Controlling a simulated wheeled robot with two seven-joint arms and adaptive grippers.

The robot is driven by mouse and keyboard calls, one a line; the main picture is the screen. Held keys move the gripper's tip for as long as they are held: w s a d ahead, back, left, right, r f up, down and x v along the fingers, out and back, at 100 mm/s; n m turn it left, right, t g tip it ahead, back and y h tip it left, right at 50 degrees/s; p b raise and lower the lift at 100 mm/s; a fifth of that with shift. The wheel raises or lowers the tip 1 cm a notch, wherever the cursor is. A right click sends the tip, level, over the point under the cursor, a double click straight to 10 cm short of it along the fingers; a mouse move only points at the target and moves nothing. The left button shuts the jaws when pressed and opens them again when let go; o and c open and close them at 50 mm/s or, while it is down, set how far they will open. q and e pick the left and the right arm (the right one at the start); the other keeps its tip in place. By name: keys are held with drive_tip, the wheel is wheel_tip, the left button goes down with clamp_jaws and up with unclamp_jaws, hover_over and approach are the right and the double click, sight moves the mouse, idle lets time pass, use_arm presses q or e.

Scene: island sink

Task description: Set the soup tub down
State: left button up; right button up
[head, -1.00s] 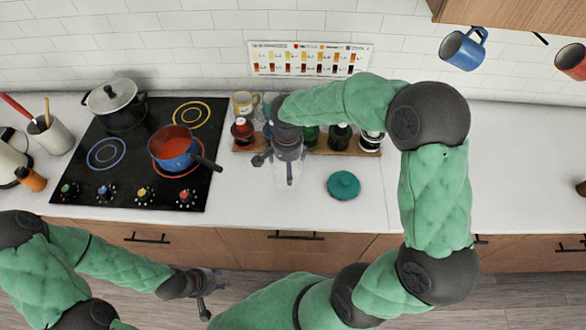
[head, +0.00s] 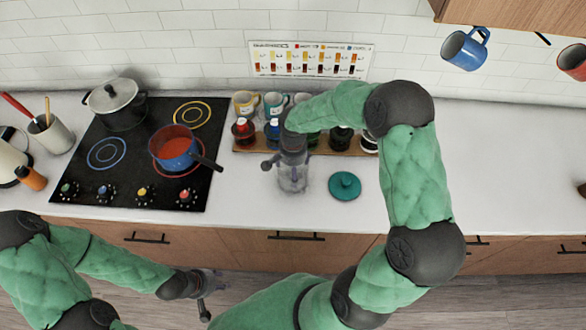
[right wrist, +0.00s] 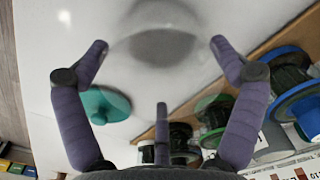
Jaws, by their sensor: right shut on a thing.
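The soup tub (head: 293,180) is a clear, see-through container just left of the teal lid (head: 344,185) on the white counter. My right gripper (head: 292,166) is shut around it from above. In the right wrist view the tub (right wrist: 163,42) shows faintly as a rounded, translucent shape between my purple-grey fingers (right wrist: 158,45). I cannot tell whether its base touches the counter. The lid also lies in the right wrist view (right wrist: 103,104). My left gripper (head: 207,284) hangs low in front of the cabinets, away from the tub; its opening is unclear.
A wooden rack (head: 262,144) with several jars and mugs stands behind the tub. The hob (head: 130,165) at left holds a blue pan (head: 174,148) of red soup and a lidded pot (head: 118,104). The counter right of the lid (head: 500,165) is clear.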

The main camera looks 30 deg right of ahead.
drive_tip(key=shift+f, duration=0.15)
drive_tip(key=o, duration=0.8)
wheel_tip(320, 180, up, 12)
drive_tip(key=shift+r+p, duration=0.15)
drive_tip(key=shift+p, duration=0.3)
